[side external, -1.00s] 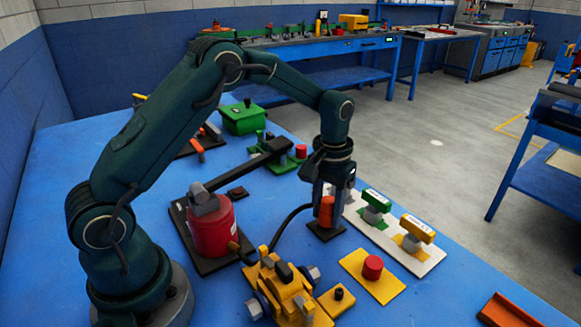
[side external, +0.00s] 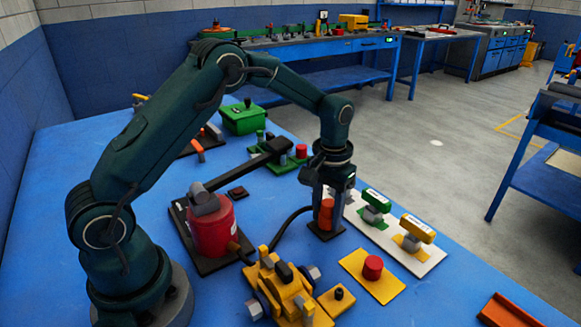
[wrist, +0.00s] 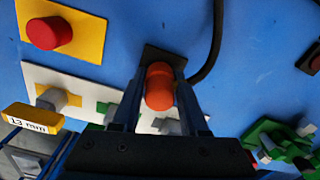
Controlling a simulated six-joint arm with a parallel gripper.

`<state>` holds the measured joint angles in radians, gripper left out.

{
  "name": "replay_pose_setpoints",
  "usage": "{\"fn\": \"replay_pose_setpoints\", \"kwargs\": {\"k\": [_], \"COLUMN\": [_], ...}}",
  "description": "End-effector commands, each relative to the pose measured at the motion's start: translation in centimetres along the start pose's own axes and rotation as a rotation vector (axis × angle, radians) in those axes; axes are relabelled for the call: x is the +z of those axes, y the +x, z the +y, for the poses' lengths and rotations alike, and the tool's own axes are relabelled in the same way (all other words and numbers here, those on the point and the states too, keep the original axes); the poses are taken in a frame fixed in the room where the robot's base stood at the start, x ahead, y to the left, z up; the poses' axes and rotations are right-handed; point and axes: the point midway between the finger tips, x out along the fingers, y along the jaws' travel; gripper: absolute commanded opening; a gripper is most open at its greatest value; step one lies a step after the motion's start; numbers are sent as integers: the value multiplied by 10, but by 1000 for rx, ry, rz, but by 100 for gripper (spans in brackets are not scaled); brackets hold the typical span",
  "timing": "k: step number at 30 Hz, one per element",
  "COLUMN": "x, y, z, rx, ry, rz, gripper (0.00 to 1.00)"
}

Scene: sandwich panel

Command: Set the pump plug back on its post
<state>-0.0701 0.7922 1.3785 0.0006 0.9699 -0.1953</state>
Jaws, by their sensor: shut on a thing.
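The orange pump plug (side external: 326,214) is upright between the fingers of my gripper (side external: 328,222), just above or on a small black base plate (side external: 326,236). My gripper is shut on the plug and points down. In the wrist view the plug (wrist: 159,88) shows its rounded orange end between both fingertips (wrist: 160,80), with the black plate (wrist: 153,53) behind it. The post is hidden by the plug and fingers. I cannot tell whether the plug is fully seated.
A red pump cylinder (side external: 211,232) stands at left, with a black hose (side external: 282,225) curving toward the plate. A white board (side external: 430,257) with green and yellow handled parts lies close at right. A yellow plate (side external: 355,266) with a red knob and a yellow valve assembly (side external: 285,290) lie in front.

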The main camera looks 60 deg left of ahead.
Motion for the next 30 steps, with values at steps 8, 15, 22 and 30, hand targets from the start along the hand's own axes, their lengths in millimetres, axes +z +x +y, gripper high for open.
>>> {"fn": "replay_pose_setpoints", "kwargs": {"k": [8,15,22,30], "x": [0,0,0,0], "y": [0,0,0,-2], "z": [0,0,0,0], "rx": [0,0,0,0], "ry": [0,0,0,0], "rz": [0,0,-1,0], "gripper": [51,78,98,98]}}
